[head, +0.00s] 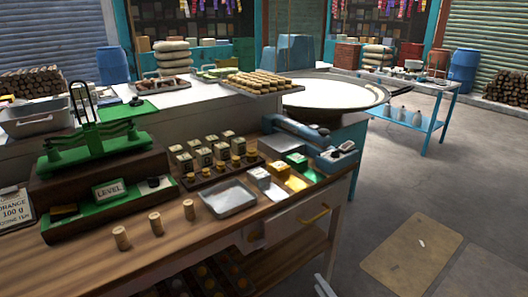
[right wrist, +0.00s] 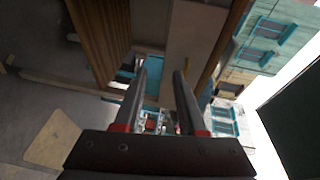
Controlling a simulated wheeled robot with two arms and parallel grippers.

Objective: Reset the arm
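My right gripper (head: 325,286) shows only as grey fingertips at the bottom edge of the head view, in front of the wooden counter (head: 190,240). In the right wrist view the right gripper (right wrist: 161,78) has its two dark fingers apart, with nothing between them. The picture there is turned on its side, with the counter's wooden side (right wrist: 98,35) beyond the fingers. My left gripper is not in view.
The counter holds a green balance scale (head: 95,150), a metal tray (head: 229,198), several small boxes and three wooden pegs. A drawer with a yellow handle (head: 315,214) faces front. Open floor with a tan mat (head: 412,258) lies right.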

